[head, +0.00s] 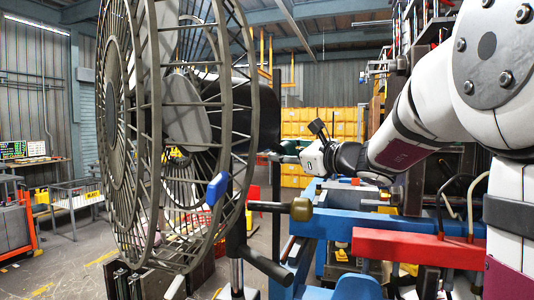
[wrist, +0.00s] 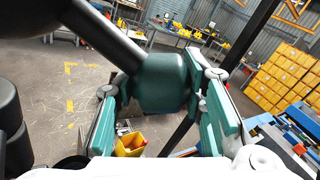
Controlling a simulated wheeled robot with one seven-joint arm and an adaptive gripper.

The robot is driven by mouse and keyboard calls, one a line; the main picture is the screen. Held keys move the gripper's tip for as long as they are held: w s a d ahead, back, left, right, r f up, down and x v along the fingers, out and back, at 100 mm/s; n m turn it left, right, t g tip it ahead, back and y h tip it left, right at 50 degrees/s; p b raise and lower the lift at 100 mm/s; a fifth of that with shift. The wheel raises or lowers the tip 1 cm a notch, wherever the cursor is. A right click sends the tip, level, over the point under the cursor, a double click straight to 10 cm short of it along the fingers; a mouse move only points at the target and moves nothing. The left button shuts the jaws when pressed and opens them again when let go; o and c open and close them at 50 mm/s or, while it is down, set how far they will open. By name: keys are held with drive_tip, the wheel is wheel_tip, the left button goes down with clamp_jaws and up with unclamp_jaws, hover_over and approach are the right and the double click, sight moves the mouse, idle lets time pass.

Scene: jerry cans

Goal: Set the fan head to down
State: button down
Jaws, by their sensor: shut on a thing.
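The fan head is a large round wire cage (head: 155,130) at the left of the head view, with a dark motor housing (head: 262,115) behind it. The cage stands close to upright and its top is cut off. My gripper (head: 290,152) is at the rear of the housing. In the wrist view my gripper (wrist: 158,92) has its teal pads on both sides of a dark green grip (wrist: 163,82) at the end of a black bar (wrist: 105,35). It is shut on this grip. The grip is mostly hidden in the head view.
A blue knob (head: 216,188), a brass-coloured knob (head: 300,209) and a black handle (head: 268,265) are on the fan stand below. A blue frame (head: 345,224) and a red beam (head: 415,248) lie under my arm. Yellow bins (head: 308,123) are stacked behind.

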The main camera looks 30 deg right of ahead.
drive_tip(key=r+n, duration=0.1)
drive_tip(key=r, duration=0.2)
drive_tip(key=a+r+n+b, duration=0.1)
drive_tip(key=r+n, duration=0.1)
drive_tip(key=r, duration=0.1)
drive_tip(key=a+r+n, duration=0.1)
drive_tip(key=r+n, duration=0.1)
drive_tip(key=r, duration=0.1)
drive_tip(key=shift+s+a+b, duration=0.2)
drive_tip(key=shift+s+b, duration=0.1)
drive_tip(key=shift+b, duration=0.1)
drive_tip(key=c, duration=1)
unclamp_jaws()
drive_tip(key=shift+f, duration=0.1)
drive_tip(key=shift+c, duration=0.2)
drive_tip(key=shift+s+f, duration=0.1)
drive_tip(key=shift+s+d, duration=0.15)
drive_tip(key=shift+s, duration=0.1)
drive_tip(key=v, duration=1.1)
drive_tip(key=shift+s, duration=0.2)
